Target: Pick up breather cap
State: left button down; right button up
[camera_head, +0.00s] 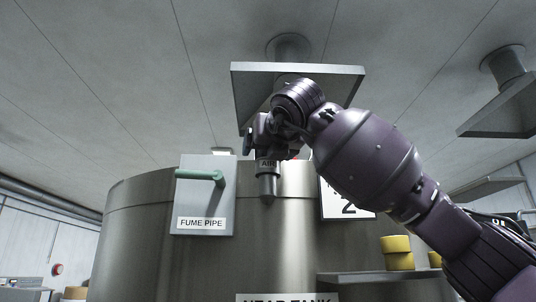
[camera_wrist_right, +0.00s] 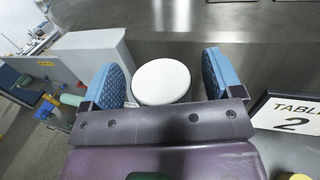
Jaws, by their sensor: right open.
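A white round disc (camera_wrist_right: 160,82), which looks like the breather cap, shows between the two blue pads of my right gripper (camera_wrist_right: 163,79) in the right wrist view. The gripper is open, with a gap to the disc on each side; I cannot tell how far the disc lies beyond the pads. In the head view my right gripper (camera_head: 262,140) hangs over a metal fitting (camera_head: 267,184) labelled AIR at the tank's front. The arm hides its upper part, and the cap cannot be made out there. My left gripper is not in view.
The steel head tank (camera_head: 140,240) fills the middle. A grey FUME PIPE panel (camera_head: 205,205) with a green handle (camera_head: 200,174) stands left of the fitting. A sign with a 2 (camera_head: 347,208) is at right. Yellow rolls (camera_head: 397,253) sit on a shelf. A hood (camera_head: 245,95) hangs above.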

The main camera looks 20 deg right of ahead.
jog(key=shift+c, duration=0.3)
jog(key=c, duration=1)
jog(key=shift+o, duration=0.2)
